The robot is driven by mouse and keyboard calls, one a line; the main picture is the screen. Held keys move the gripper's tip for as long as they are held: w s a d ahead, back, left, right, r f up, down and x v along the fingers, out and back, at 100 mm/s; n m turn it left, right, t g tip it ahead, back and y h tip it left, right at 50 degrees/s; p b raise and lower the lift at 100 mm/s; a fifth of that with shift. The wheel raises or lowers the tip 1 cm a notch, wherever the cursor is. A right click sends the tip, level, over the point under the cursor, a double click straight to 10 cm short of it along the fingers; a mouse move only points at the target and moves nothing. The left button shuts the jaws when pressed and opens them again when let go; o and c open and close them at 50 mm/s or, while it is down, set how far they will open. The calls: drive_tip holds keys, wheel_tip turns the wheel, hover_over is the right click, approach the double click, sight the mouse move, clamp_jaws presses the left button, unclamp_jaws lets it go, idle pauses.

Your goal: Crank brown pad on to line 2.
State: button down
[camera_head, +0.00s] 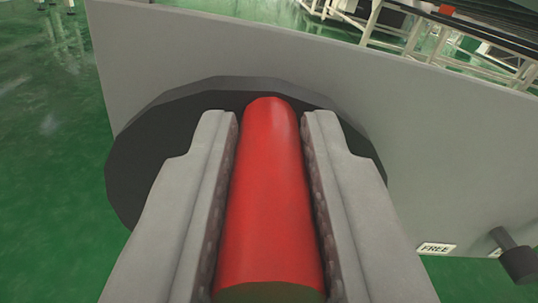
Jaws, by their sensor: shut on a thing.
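My gripper (270,150) is shut on a red crank handle (268,190), with one grey finger on each side of it. The handle points toward the camera, and its far end meets a dark round disc (135,160) on a grey panel (440,150). My fingers cover much of the disc. The brown pad is not in view. No marking for line 2 is in view.
A small label reading "FREE" (435,248) and a dark knob (518,262) are at the panel's lower right. Pale metal frames (420,40) stand behind the panel. Green floor (45,150) is open at the left.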

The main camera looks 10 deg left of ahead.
drive_tip(key=w+d+f+m, duration=0.2)
drive_tip(key=d+f+m, duration=0.4)
drive_tip(key=m, duration=1)
wheel_tip(320, 180, down, 7)
drive_tip(key=a+m, duration=0.2)
drive_tip(key=m, duration=1.2)
drive_tip(key=shift+s+a+r, duration=0.2)
drive_tip(key=shift+s+a, duration=0.2)
drive_tip(key=shift+s, duration=0.05)
drive_tip(key=c, duration=1.3)
unclamp_jaws()
